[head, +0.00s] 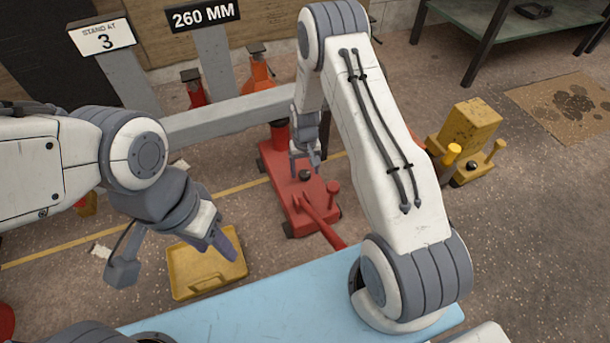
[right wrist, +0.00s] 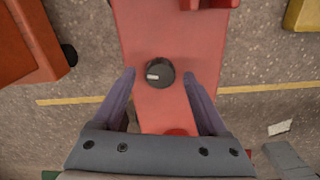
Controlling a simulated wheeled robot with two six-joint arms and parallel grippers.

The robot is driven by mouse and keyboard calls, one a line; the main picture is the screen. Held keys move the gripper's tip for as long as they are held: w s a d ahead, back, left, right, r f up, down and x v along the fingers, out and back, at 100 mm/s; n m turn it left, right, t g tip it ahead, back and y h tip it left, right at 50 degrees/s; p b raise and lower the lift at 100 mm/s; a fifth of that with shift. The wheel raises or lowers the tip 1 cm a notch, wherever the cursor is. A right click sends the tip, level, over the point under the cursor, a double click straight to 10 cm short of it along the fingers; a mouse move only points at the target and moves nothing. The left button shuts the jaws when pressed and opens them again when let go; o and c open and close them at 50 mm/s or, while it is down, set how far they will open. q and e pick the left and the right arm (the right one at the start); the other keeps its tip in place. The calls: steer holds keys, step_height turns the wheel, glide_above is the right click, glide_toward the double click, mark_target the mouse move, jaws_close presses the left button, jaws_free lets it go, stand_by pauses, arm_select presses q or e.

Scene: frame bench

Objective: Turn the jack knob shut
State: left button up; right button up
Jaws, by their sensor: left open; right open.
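The red jack (head: 296,185) stands on the floor in the middle of the head view, with a red handle reaching toward me. Its round black knob (right wrist: 160,73) has a white mark on its left side in the right wrist view. The knob also shows in the head view (head: 305,175). My right gripper (head: 305,158) is open and points down above the knob. In the right wrist view its fingers (right wrist: 161,82) are on either side of the knob, with gaps; their height above it is unclear. My left gripper (head: 224,245) is open, over the yellow tray.
The yellow tray (head: 182,282) lies on the floor at the left, near the blue surface (head: 270,300). A grey beam (head: 225,115) runs behind the red jack. Red (head: 193,88) and orange (head: 259,70) stands are behind it. A yellow machine (head: 468,130) stands to the right.

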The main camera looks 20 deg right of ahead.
steer(key=shift+f, duration=0.3)
jaws_close()
steer(key=shift+r+m+p, duration=0.2)
steer(key=shift+m+p, duration=0.6)
steer(key=shift+p, duration=0.35)
steer(key=m+p, duration=0.2)
steer(key=shift+p, duration=0.35)
steer(key=m+p, duration=0.2)
steer(key=m, duration=0.1)
steer(key=m+p, duration=0.3)
steer(key=m, duration=0.1)
steer(key=shift+m, duration=0.3)
steer(key=shift+f+m+p, duration=0.15)
steer(key=shift+m+p, duration=0.75)
steer(key=shift+m, duration=1.4)
